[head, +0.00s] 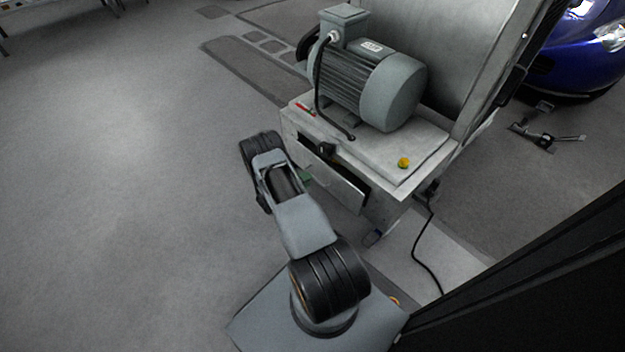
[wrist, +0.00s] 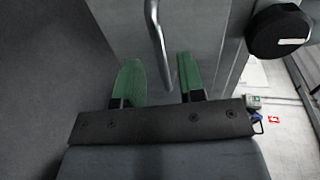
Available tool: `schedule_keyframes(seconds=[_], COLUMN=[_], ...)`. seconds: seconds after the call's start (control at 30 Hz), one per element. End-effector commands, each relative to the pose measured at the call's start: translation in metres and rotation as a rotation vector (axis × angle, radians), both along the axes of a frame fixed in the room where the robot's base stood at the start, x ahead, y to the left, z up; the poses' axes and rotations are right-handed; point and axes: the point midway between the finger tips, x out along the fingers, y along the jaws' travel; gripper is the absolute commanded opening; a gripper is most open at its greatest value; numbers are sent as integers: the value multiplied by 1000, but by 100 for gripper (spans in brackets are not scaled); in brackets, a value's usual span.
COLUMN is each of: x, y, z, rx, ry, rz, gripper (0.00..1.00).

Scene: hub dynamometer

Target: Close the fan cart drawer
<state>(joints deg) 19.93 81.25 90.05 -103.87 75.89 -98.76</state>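The fan cart (head: 375,155) is a light grey cabinet with a grey motor on top. Its drawer (head: 333,184) stands partly open, with a dark gap behind the top of its front panel. My gripper (head: 306,177) is close to the drawer front, mostly hidden behind my own arm. In the wrist view, my gripper (wrist: 159,80) has its two green fingers apart. A metal bar handle (wrist: 155,40) on the pale front runs down between the finger lines. I cannot tell whether the fingers touch it.
A black knob (wrist: 279,32) is at the right in the wrist view. The motor (head: 370,85) and a yellow button (head: 403,162) are on the cart top. A black cable (head: 420,245) trails on the floor at right. The floor at left is clear.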

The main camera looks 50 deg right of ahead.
Motion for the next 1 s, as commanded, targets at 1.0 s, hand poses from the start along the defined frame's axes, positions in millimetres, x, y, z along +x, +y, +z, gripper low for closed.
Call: schedule_keyframes(seconds=[1.0], x=[-3], y=[-37], z=[-7], rx=[0], ry=[0], rz=[0], gripper=[8])
